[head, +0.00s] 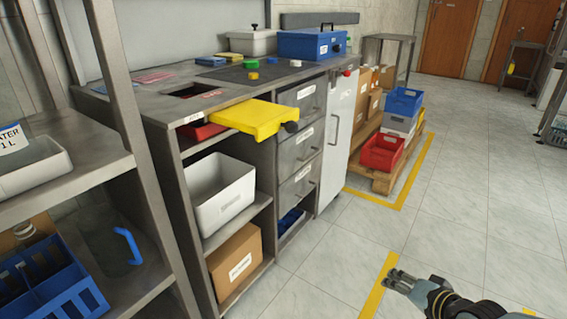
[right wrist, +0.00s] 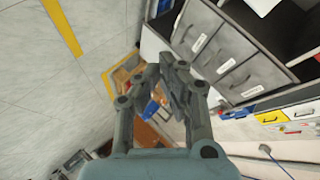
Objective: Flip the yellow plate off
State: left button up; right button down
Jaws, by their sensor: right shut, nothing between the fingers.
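My right gripper (head: 392,280) is at the bottom right of the head view, over the tiled floor and well apart from the plate. In the right wrist view its fingers (right wrist: 166,75) are closed together and empty. My left gripper does not show.
Below the plate, shelves hold a white bin (head: 218,197) and a cardboard box (head: 236,262). Grey drawers (head: 300,135) stand right of it. A grey shelf rack (head: 95,165) stands close at the left. The floor in front of the bench is clear.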

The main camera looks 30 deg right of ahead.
jog(key=w+r+m+t+y+b, duration=0.1)
jog(key=w+r+t, duration=0.1)
jog(key=w+r, duration=0.35)
jog(key=w+r+m+t+y+b, duration=0.1)
jog(key=w+r+t, duration=0.1)
jog(key=r, duration=0.6)
jog(key=w+r+m+t+b, duration=0.1)
jog(key=w+r, duration=0.2)
jog(key=r, duration=0.4)
jog(key=w+a+r+n+y+b, duration=0.1)
jog(key=a+r+n+y+b, duration=0.1)
jog(key=a+r+y, duration=0.5)
jog(key=a+r+b, duration=0.1)
jog(key=a+r, duration=0.2)
jog(key=shift+w+r+n, duration=0.3)
jog(key=shift+w+r, duration=0.05)
jog(key=shift+w, duration=0.05)
jog(key=shift+w, duration=0.1)
